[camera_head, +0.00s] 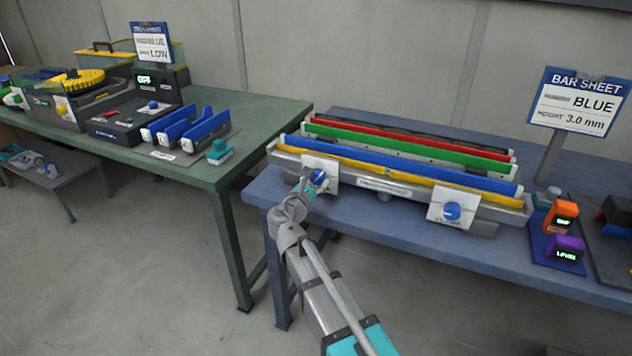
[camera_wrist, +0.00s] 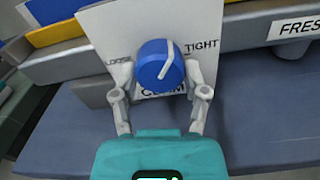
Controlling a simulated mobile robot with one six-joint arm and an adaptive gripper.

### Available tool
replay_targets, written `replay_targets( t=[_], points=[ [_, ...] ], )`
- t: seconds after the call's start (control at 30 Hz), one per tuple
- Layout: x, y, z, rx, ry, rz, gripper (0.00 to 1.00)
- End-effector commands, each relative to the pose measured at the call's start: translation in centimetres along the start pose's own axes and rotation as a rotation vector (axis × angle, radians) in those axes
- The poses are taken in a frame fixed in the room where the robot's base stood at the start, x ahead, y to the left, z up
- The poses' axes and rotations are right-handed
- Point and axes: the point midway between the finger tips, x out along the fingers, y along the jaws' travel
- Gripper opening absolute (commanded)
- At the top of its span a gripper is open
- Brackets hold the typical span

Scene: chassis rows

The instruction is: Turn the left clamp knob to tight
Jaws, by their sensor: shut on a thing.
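The left clamp knob (camera_head: 319,178) is blue with a white pointer line, on a white plate (camera_head: 306,166) at the left end of the grey bar holder. In the wrist view the knob (camera_wrist: 160,66) sits between the fingers of my gripper (camera_wrist: 161,84), which are shut on its sides. The plate there reads LOOSE at left and TIGHT (camera_wrist: 202,47) at right. The white line runs from the knob's middle up and to the right, tilted toward the TIGHT side. In the head view my gripper (camera_head: 309,183) partly covers the plate.
A second blue knob (camera_head: 452,211) is on a white plate at the holder's right. Blue, yellow, green and red bars lie along the holder (camera_head: 400,188). A sign (camera_head: 575,100) reads BLUE, 3.0 mm. Orange and purple gauges (camera_head: 566,246) stand at right. A green table (camera_head: 262,112) is at left.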

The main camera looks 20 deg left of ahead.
Motion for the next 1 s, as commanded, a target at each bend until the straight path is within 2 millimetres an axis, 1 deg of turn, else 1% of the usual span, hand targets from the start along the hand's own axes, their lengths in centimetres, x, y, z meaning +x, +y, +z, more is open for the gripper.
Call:
replay_targets(
  t=[0.27, 0.7, 1.0],
  points=[
    [0.07, 0.11, 0.04, 0.22, -0.001, 0.0, 0.11],
    [0.09, 0.25, 0.11, 0.633, -0.001, 0.0, 0.11],
    [0.09, 0.29, 0.16, 0.847, -0.001, 0.0, 0.11]
  ],
)
